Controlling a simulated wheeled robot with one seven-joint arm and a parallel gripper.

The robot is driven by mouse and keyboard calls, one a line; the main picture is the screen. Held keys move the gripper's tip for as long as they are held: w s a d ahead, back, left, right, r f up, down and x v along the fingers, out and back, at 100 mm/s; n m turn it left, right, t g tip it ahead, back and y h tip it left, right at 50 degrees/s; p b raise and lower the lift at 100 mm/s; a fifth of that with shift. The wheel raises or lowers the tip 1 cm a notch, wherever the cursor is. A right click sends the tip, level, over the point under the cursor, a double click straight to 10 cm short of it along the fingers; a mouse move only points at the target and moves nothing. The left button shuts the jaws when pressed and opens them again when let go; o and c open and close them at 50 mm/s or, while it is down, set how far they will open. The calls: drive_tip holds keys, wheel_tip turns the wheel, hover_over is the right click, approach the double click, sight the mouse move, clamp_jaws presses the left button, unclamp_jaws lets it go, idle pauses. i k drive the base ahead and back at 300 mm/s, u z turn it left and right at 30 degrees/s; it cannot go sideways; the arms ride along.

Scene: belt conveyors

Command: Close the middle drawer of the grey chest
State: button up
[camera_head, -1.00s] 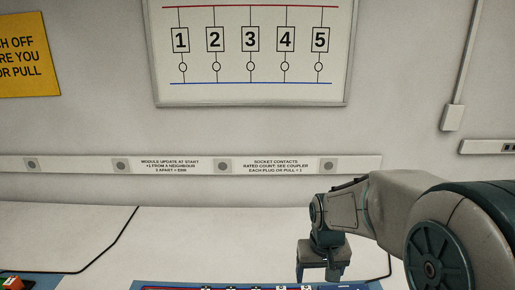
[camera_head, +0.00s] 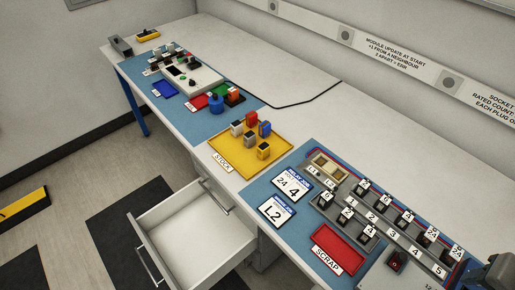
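One drawer (camera_head: 190,236) of the chest under the bench is pulled far out to the left, toward the floor aisle. It is pale, and its visible inside is empty. Its bar handle (camera_head: 149,266) is on the outer front. Another bar handle (camera_head: 215,196) is on the chest face above the open drawer's inner end. The chest body (camera_head: 266,250) is mostly hidden under the bench top, so I cannot tell the drawer's level for certain.
The bench carries a yellow stock tray (camera_head: 275,142), a red scrap tray (camera_head: 338,247) and a rack of numbered modules (camera_head: 385,222). A grey control box (camera_head: 190,80) is farther back. Open floor (camera_head: 100,175) lies left of the drawer, with a yellow-and-black block (camera_head: 22,208).

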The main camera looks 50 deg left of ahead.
sight(192, 243)
drive_tip(key=u, duration=0.45)
drive_tip(key=k, duration=0.65)
drive_tip(key=u, duration=1.05)
drive_tip(key=k, duration=0.7)
drive_tip(key=u, duration=1.2)
drive_tip(key=i, duration=0.95)
drive_tip(key=z, duration=0.75)
drive_tip(key=k, duration=1.3)
drive_tip(key=u, duration=0.05)
drive_tip(key=i, duration=0.5)
drive_tip(key=u, duration=0.7)
drive_tip(key=i, duration=0.6)
drive_tip(key=u, duration=0.05)
